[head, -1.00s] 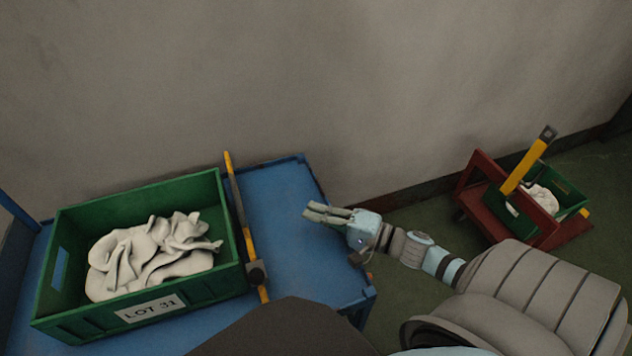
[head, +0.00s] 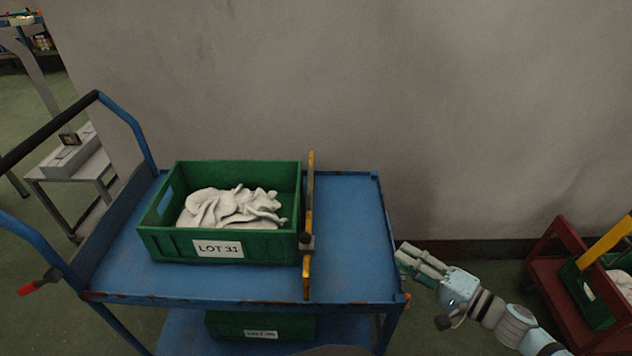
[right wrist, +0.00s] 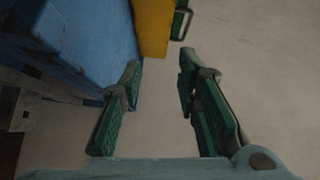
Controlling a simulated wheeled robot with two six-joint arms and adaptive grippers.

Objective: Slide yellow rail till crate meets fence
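The green crate (head: 165,243), labelled LOT 31 and holding white cloth, sits on the blue cart's top (head: 350,225). The yellow rail (head: 308,205) lies across the cart along the crate's right side, with a dark knob near its front. Rail and crate look close; I cannot tell whether they touch. The raised blue panel at the cart's left end (head: 95,215) is apart from the crate; I cannot tell whether it is the fence. My right gripper (head: 402,256) is beside the cart's right edge. The right wrist view shows its fingers (right wrist: 158,85) apart and empty. My left gripper is out of view.
A red cart (head: 560,260) with a yellow bar stands at the right. Another green crate (head: 262,328) is on the blue cart's lower shelf. The wall is behind the cart. The cart top is clear on both sides of crate and rail.

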